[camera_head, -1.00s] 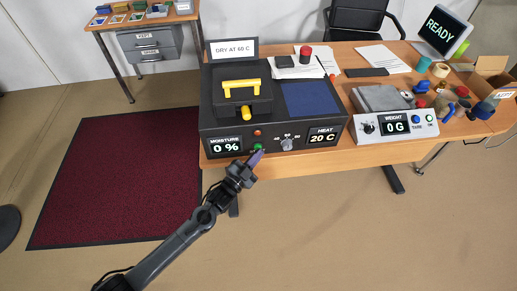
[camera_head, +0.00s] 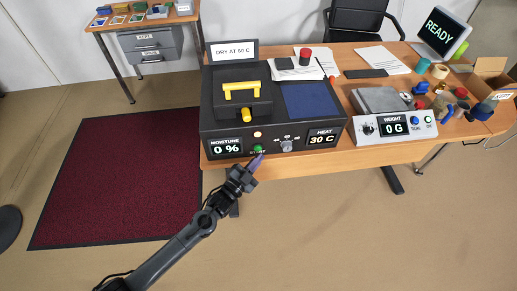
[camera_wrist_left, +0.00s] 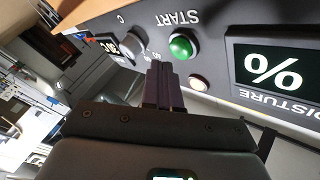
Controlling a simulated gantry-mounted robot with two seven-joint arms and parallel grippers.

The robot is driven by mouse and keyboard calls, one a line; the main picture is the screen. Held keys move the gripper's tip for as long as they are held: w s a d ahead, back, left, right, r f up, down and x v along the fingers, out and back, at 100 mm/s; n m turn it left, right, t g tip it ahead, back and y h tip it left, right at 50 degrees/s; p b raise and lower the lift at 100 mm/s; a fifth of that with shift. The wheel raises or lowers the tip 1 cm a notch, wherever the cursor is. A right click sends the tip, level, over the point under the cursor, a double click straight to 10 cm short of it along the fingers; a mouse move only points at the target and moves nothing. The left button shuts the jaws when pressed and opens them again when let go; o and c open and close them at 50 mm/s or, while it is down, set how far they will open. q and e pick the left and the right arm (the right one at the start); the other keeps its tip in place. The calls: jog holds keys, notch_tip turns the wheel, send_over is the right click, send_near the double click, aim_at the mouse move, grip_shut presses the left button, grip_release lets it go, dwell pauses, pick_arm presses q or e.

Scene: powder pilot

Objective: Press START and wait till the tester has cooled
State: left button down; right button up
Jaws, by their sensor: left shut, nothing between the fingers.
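The tester (camera_head: 208,120) is a black box at the front edge of the table. Its yellow-handled lid (camera_head: 241,92) is down. Its moisture display (camera_head: 226,146) reads 0 % and its heat display (camera_head: 322,139) reads 30 C. The green START button (camera_head: 257,149) is on the front panel, below a lit pale lamp (camera_head: 257,135). My left gripper (camera_head: 257,163) is shut and empty, just in front of the panel by the button. In the left wrist view the START button (camera_wrist_left: 182,46) shows beside the shut fingertips (camera_wrist_left: 160,75), seemingly apart. My right gripper is out of view.
A sign (camera_head: 233,51) on the tester reads DRY AT 60 C. A dial (camera_head: 286,145) sits right of the button. A scale (camera_head: 394,125) showing 0 G and a monitor (camera_head: 441,31) showing READY stand to the right. The floor in front is clear.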

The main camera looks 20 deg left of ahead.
pick_arm(q)
jog(key=shift+s, duration=0.15)
jog(key=s+d+p, duration=0.3)
jog(key=s, duration=0.2)
jog(key=shift+p, duration=0.3)
dwell(0.4)
jog(key=shift+s, duration=0.15)
dwell(0.4)
